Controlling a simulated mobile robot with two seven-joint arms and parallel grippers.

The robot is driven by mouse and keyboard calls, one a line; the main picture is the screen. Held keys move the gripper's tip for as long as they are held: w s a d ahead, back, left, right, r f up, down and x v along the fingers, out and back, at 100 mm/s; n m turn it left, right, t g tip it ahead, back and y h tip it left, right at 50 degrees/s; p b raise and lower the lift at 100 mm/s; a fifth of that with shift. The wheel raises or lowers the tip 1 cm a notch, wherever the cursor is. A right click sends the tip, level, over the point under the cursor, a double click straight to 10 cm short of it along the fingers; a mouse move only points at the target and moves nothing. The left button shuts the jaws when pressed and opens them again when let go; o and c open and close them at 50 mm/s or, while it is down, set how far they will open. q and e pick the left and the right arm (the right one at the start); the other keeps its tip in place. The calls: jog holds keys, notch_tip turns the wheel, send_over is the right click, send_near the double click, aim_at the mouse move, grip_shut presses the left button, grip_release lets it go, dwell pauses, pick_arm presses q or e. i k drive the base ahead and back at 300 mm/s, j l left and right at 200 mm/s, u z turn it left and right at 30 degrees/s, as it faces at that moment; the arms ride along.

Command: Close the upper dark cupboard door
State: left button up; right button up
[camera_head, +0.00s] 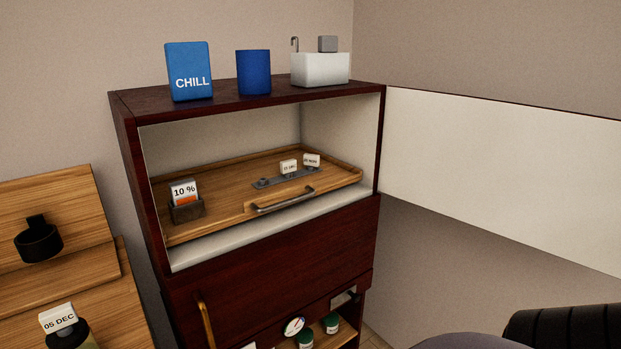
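The dark reddish cupboard (290,245) has an open upper compartment. Its upper door (490,165) is swung wide open to the right, with its pale inner face showing; its far end runs out of the picture's right edge. The door's dark outer face and any handle on it are hidden. Neither my left nor my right gripper shows.
A wooden tray (225,222) with a handle, a 10 % card (184,192) and small labelled blocks is inside the compartment. A blue CHILL box (189,72), blue cup (253,72) and white container (320,69) stand on top. A wooden stand (50,205) is at left.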

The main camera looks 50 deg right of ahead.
aim_at(547, 180)
jog(key=z, duration=1.8)
jog(key=i+z, duration=0.1)
jog(key=z, duration=0.25)
jog(key=l+z, duration=0.1)
jog(key=z, duration=0.25)
jog(key=i+z, duration=0.15)
jog(key=z, duration=0.2)
